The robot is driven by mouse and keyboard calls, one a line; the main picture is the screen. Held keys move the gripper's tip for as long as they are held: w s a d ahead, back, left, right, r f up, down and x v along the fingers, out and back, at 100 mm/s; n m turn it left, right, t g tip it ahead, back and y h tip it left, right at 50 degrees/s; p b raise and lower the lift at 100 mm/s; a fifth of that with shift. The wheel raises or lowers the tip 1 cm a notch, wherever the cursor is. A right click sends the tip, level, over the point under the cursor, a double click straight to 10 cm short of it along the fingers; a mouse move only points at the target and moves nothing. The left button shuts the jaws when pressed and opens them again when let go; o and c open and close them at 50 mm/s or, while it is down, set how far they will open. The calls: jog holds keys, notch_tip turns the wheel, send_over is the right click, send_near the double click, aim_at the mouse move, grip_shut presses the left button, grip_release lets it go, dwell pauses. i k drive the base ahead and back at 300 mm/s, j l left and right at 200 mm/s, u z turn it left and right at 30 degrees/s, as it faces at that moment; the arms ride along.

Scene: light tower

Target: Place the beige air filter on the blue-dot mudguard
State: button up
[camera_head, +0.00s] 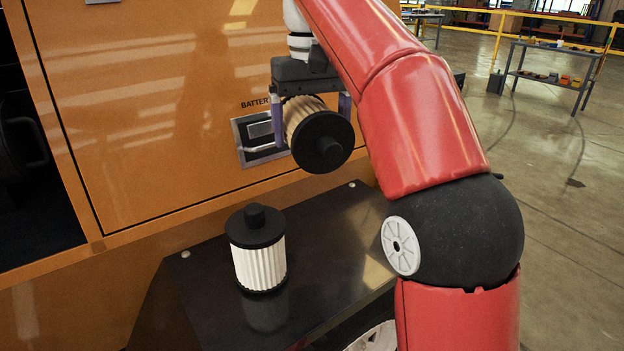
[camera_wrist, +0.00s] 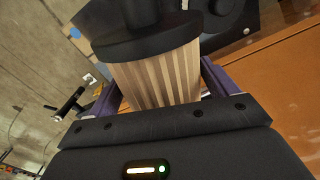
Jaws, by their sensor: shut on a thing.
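My gripper (camera_head: 311,118) is shut on the beige air filter (camera_head: 299,109), with its purple fingers on either side of the pleated body. The filter is tilted, and its black knobbed cap faces the head camera. In the wrist view, the beige pleats (camera_wrist: 160,78) show between the fingers. The dark, flat mudguard (camera_head: 335,240) lies below, and the held filter is above and apart from it. A blue dot (camera_wrist: 75,33) shows at the mudguard's edge in the wrist view; I cannot see it in the head view.
A white air filter (camera_head: 260,266) with a black cap stands upright on the mudguard's left part. An orange panel (camera_head: 150,100) with a recessed latch (camera_head: 259,136) rises behind. The mudguard's right part is bare. A workbench (camera_head: 555,70) and yellow railing stand far back.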

aim_at(333, 252)
jog(key=k, duration=1)
